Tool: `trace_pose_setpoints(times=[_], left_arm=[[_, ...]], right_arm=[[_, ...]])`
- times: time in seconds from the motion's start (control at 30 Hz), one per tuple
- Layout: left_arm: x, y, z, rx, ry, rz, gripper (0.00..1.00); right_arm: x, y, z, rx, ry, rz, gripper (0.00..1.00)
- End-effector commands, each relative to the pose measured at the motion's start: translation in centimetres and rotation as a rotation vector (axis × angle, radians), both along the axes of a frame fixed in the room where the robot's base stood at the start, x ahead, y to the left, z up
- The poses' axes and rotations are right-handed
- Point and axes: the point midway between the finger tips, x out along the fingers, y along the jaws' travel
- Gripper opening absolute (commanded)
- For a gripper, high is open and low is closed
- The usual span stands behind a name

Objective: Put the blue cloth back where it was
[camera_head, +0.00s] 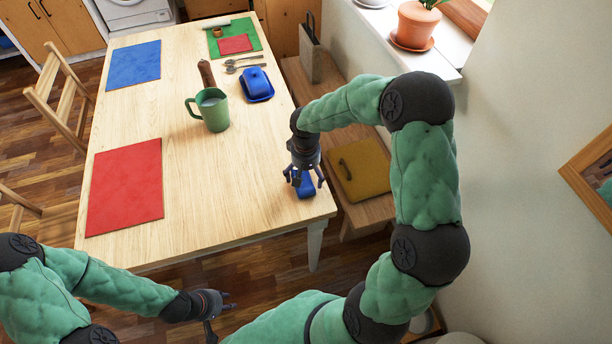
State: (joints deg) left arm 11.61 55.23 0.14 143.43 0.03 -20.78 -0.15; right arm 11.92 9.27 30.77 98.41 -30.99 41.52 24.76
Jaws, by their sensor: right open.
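A small blue thing, apparently the blue cloth (306,188), lies on the table near its right front corner. My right gripper (305,180) is right over it, pointing down, with open fingers on either side. The fingers hide part of the cloth, and I cannot tell whether they touch it. My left gripper (222,309) is open and empty, off the table's front edge. A flat blue mat (134,64) lies at the far left of the table and a red mat (126,185) at the near left.
A green mug (210,109), a blue lidded dish (256,84) and a brown grinder (206,73) stand mid-table. A green mat (251,38) with a smaller red cloth (235,44) is at the back. A bench (374,212) holds a yellow board (358,169). The table's middle front is clear.

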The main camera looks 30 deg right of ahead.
Motion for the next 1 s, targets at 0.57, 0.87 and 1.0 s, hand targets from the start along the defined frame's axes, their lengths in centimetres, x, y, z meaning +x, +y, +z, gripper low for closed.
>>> trace_pose_setpoints(times=[0.57, 0.87, 1.0], left_arm=[[0.0, 0.0, 3.1, 0.0, 0.0, 0.0, 0.32], [0.0, 0.0, 3.1, 0.0, 0.0, 0.0, 0.32], [0.0, 0.0, 3.1, 0.0, 0.0, 0.0, 0.32]], right_arm=[[0.0, 0.0, 9.8, 0.0, -0.001, -0.001, 0.96], [0.0, 0.1, 10.2, 0.0, 0.001, -0.001, 0.96], [0.0, 0.1, 10.2, 0.0, 0.001, -0.001, 0.96]])
